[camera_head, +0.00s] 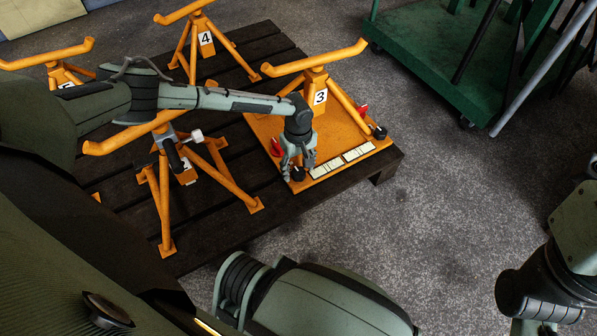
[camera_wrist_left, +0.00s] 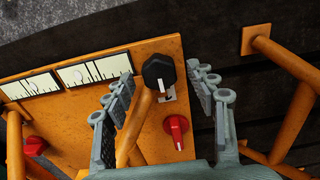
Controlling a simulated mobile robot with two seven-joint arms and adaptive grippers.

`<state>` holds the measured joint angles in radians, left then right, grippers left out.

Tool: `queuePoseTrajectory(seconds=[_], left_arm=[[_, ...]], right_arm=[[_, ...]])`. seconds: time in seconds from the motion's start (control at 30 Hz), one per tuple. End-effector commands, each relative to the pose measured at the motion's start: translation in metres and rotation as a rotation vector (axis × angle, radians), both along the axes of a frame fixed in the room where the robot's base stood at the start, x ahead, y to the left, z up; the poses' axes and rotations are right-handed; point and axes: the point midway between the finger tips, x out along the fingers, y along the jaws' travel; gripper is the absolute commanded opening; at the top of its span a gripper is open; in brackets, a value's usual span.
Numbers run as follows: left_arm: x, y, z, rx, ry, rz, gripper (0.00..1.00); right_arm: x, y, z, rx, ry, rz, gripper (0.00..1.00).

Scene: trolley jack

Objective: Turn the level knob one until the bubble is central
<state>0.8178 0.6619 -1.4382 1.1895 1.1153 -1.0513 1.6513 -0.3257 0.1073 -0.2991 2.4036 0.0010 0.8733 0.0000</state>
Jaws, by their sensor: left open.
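My left gripper (camera_head: 299,164) reaches down over the near corner of an orange plate (camera_head: 262,128). It is open, with one finger on each side of a black knob (camera_wrist_left: 158,72) with a white pointer mark. The knob shows partly below the fingers in the head view (camera_head: 298,174). The fingers look apart from it. A small label (camera_wrist_left: 168,94) beside it is too hidden to read. My right gripper is out of frame.
A red knob (camera_wrist_left: 176,130) sits close to the black one. Another red knob (camera_wrist_left: 34,145) and a second black knob (camera_head: 380,132) are farther along the plate. An orange stand marked 3 (camera_head: 314,82) rises behind. A green trolley (camera_head: 440,55) stands beyond; grey floor is clear at right.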

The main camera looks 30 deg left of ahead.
Motion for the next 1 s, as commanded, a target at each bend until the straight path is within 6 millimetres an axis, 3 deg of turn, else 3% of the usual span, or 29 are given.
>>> queuePoseTrajectory(seconds=[0.37, 0.77, 1.0], left_arm=[[0.0005, -0.0007, -0.0080, -0.001, -0.002, -0.001, 0.57], [0.0003, -0.0008, -0.0081, -0.001, -0.002, -0.002, 0.09], [-0.0005, -0.0014, -0.0070, -0.001, 0.000, -0.010, 0.07]], right_arm=[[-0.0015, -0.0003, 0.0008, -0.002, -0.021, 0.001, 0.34], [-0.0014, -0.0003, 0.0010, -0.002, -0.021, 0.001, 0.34], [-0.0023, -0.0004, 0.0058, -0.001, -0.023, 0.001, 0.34]])
